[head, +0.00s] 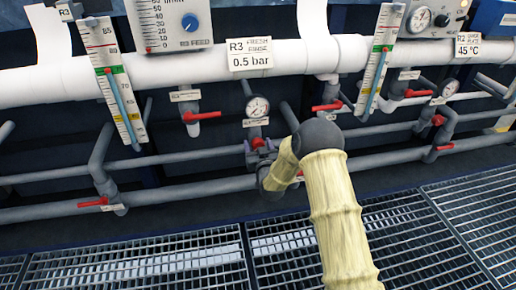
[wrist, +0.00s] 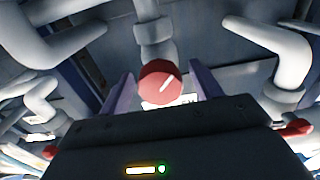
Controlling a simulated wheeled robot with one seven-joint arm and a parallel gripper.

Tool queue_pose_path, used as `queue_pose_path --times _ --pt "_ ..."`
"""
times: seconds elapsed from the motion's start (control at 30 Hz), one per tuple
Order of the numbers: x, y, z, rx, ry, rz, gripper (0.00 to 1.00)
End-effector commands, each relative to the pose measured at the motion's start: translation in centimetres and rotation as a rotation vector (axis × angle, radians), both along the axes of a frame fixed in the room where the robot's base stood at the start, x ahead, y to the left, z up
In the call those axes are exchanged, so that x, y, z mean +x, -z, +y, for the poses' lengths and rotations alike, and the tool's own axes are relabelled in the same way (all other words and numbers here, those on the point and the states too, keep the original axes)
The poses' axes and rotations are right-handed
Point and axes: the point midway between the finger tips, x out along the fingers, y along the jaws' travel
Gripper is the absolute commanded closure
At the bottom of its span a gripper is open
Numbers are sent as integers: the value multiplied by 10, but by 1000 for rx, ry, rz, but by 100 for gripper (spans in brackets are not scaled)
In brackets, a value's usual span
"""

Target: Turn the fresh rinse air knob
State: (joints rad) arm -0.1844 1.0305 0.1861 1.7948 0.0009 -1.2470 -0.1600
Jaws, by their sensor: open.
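A round red knob with a white pointer line (wrist: 160,82) is on a grey vertical pipe in the wrist view. The line slants up to the right. It sits between the two purple fingers of my gripper (wrist: 160,70), which are open on either side; contact cannot be told. A partly covered white label lies behind it. In the head view, my gripper (head: 257,152) is low on the pipework, below a round gauge (head: 257,107). The red knob there (head: 258,143) is small and partly hidden. A sign reading R3 Fresh Rinse 0.5 bar (head: 250,54) hangs above.
Red lever handles (head: 203,116) (head: 327,106) stick out on both sides. A blue dial (head: 190,22) is on the panel above. Scale tubes (head: 117,90) (head: 379,60) stand left and right. Grey pipes cross behind my arm. Metal grating (head: 150,262) covers the floor.

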Motion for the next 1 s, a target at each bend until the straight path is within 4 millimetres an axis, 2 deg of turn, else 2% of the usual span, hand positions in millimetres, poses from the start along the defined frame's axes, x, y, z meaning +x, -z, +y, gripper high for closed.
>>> queue_pose_path --times 0.27,0.37,0.5,1.0 --pt "2 0 1 0 0 1 36" --pt "2 0 1 0 0 1 52" --pt "2 0 1 0 0 0 79" --pt "1 0 0 75 0 23 80"
